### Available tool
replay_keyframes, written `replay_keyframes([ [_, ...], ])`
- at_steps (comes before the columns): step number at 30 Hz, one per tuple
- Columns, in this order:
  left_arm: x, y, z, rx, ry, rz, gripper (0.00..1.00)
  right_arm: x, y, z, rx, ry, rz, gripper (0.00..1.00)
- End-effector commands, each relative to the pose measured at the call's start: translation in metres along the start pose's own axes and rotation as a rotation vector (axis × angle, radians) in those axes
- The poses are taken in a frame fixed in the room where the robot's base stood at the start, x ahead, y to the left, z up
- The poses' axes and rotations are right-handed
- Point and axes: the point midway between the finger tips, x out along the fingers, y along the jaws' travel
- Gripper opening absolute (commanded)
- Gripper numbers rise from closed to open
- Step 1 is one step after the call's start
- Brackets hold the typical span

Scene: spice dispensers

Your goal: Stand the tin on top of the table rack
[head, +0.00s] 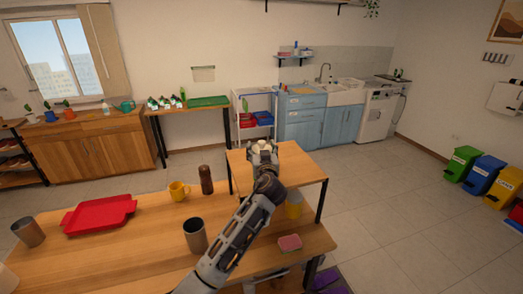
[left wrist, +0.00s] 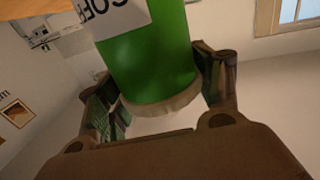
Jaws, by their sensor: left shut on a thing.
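My left gripper (head: 263,149) is over the wooden top of the table rack (head: 304,168) in the head view. In the left wrist view my left gripper (left wrist: 160,95) is shut on a green tin (left wrist: 150,60). The tin has a white label with dark letters, partly cut off, and a pale rim at the end nearest my palm. In the head view the tin is hidden by my gripper, so I cannot tell whether it touches the rack.
The rack top right of my gripper is clear.

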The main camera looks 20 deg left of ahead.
Motion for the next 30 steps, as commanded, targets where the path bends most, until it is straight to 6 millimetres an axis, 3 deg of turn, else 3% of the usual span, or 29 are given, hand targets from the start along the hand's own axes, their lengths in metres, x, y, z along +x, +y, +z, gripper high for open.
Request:
replay_keyframes([
  [3,-0.0001,0.0001,0.002,-0.001,0.002,0.0,0.19,0.0036,0.0006,0.0005,0.0,0.0,0.001,0.49],
  [4,-0.0001,0.0001,0.0026,0.0,0.0,0.0,0.68,0.0032,0.0007,0.0005,0.0,0.0,0.001,0.49],
  [9,0.0,0.0,0.0021,0.0,0.0,0.0,0.87,0.0026,0.0011,0.0006,-0.001,-0.001,0.001,0.49],
  [27,0.0001,-0.0003,-0.002,0.0,0.0,-0.001,0.87,-0.0024,0.0014,0.0002,-0.001,-0.001,0.001,0.49],
  [30,-0.009,0.0004,0.0009,-0.001,-0.001,0.0,0.87,0.0019,0.0013,0.0006,-0.001,-0.001,0.001,0.49],
])
